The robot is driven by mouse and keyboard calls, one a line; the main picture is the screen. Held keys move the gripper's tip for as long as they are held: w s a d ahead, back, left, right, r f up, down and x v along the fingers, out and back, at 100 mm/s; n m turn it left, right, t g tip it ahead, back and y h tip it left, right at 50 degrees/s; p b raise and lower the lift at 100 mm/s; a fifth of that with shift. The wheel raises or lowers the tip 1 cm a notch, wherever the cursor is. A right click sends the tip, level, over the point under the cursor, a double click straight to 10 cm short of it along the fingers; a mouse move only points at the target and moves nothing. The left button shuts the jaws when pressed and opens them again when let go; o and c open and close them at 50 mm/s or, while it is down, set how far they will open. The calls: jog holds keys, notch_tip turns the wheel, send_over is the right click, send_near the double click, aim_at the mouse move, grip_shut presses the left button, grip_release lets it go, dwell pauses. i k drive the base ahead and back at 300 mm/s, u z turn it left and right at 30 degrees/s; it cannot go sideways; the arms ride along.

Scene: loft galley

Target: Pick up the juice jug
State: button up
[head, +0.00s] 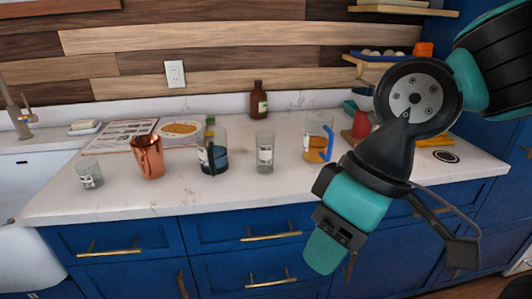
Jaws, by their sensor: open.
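The juice jug (315,146) is a clear jug with orange liquid low inside and a blue handle on its right side. It stands upright on the white counter, just left of my arm in the head view. My gripper (408,256) is at the right, in front of the counter and drawers, below and to the right of the jug. It is open, with nothing seen between its jaws. One dark finger shows at the right; the other side is largely hidden by the teal part of my arm. My gripper and the jug are apart.
Left of the jug stand a clear glass (264,153), a jug with dark blue liquid (220,158), a copper cup (149,157) and a small glass (89,176). A brown bottle (258,100) stands behind. A red object (361,125) is close right of the jug. The front counter strip is clear.

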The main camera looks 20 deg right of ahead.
aim_at(318, 133)
jog(key=z, duration=2.4)
jog(key=i, duration=1.85)
jog(key=u, duration=2.85)
